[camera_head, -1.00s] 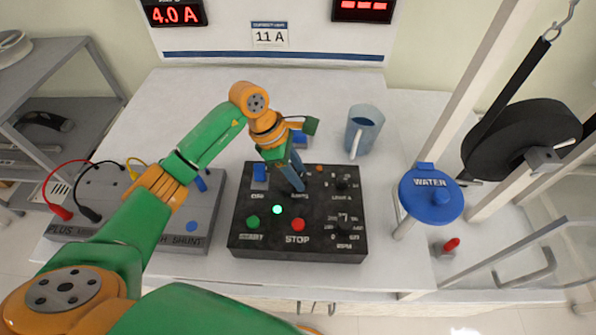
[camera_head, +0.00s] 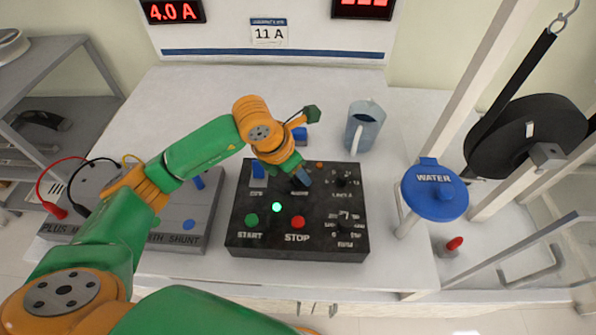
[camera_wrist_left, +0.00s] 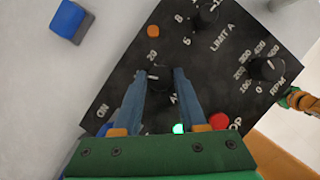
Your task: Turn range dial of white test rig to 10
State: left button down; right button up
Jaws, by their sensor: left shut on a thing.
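The black control panel (camera_head: 297,245) sits on the white bench top. My left gripper (camera_head: 302,180) points down at the upper middle of this panel. In the left wrist view my left gripper (camera_wrist_left: 160,78) has its two blue fingers on either side of a small black dial (camera_wrist_left: 160,72) and is shut on it. The number 20 shows beside this dial; its other markings and its name are largely hidden by the fingers, so I cannot read its setting. My right gripper is not in view.
Nearby on the panel are the LIMIT A dial (camera_wrist_left: 207,12), the RPM dial (camera_wrist_left: 268,68), a green START button (camera_head: 251,220) and a red STOP button (camera_head: 298,222).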

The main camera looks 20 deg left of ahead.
aim_at(289, 189)
pick_arm(q)
jog(key=shift+n, duration=0.4)
jog(key=shift+c, duration=2.3)
grip_release()
jog(key=v, duration=0.6)
jog(key=shift+s+d+r+b, duration=0.15)
jog(key=shift+r+b, duration=0.1)
jog(key=shift+b, duration=0.15)
jog(key=shift+s+r+y, duration=0.15)
jog(key=shift+r+y, duration=0.1)
jog(key=shift+y, duration=0.05)
